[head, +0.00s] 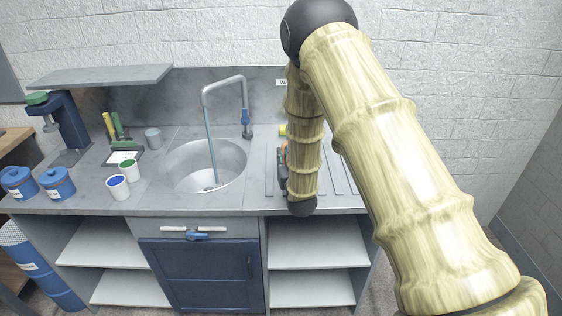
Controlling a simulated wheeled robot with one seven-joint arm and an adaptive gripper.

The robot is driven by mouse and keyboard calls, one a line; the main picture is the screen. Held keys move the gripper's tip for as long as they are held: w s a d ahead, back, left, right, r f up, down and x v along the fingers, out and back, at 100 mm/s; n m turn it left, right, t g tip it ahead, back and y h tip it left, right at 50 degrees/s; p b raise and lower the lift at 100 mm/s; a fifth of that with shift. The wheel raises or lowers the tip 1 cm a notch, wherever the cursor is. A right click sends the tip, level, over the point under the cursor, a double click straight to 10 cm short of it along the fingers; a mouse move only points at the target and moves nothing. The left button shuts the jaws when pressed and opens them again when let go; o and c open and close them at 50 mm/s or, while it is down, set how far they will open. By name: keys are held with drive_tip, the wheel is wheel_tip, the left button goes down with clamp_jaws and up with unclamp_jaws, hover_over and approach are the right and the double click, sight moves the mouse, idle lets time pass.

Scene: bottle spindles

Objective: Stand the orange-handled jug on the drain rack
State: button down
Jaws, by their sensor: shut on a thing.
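My gripper (282,163) shows only as a dark edge to the left of my hanging forearm, low over the counter right of the sink; most of it is hidden behind the arm. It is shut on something. A small orange patch (284,146) at the gripper looks like part of the orange-handled jug's handle; the jug's body is hidden behind my arm.
The round sink (232,176) with its tall faucet (204,98) is just left of the rack. A yellow item (283,129) shows behind my forearm.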

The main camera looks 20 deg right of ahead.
drive_tip(key=shift+w+d, duration=0.25)
drive_tip(key=shift+w, duration=0.05)
drive_tip(key=shift+a+f+p, duration=0.1)
drive_tip(key=shift+f+p, duration=0.4)
drive_tip(key=shift+f, duration=0.1)
wheel_tip(320, 180, down, 2)
drive_tip(key=shift+f+p, duration=0.1)
drive_tip(key=shift+p, duration=0.3)
drive_tip(key=shift+s+f+b, duration=0.1)
drive_tip(key=shift+f+b, duration=0.2)
drive_tip(key=shift+b, duration=0.05)
